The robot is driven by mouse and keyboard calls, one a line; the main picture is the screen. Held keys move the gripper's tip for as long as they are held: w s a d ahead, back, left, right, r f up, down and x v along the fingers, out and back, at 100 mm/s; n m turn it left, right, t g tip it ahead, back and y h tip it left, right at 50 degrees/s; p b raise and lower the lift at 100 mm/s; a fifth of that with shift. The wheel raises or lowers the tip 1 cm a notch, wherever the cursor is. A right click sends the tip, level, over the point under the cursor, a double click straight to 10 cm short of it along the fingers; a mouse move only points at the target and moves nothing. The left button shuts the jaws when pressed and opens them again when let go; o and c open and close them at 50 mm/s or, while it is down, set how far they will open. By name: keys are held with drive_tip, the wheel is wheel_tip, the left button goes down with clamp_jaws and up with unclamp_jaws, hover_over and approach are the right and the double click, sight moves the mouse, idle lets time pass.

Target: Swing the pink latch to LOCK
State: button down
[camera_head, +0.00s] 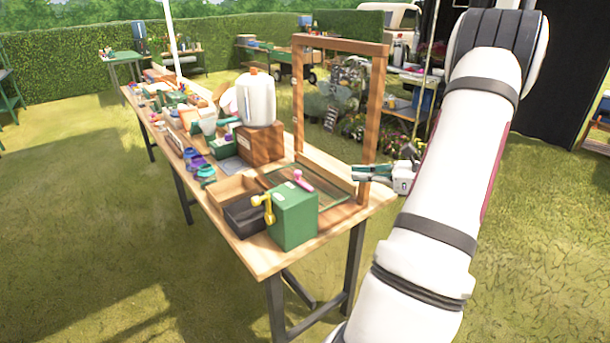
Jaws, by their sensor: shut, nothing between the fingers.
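A yellow handle (267,206) is on the box's left side. My gripper (357,173) is shut and empty. It appears to the right of the box and latch, by the lower part of the wooden frame, with a visible gap to the latch in the picture.
A wooden frame (377,110) stands upright on the table. A white jug (256,98) stands on a wooden block (260,144) behind.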

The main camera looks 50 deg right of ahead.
drive_tip(key=x, duration=1.4)
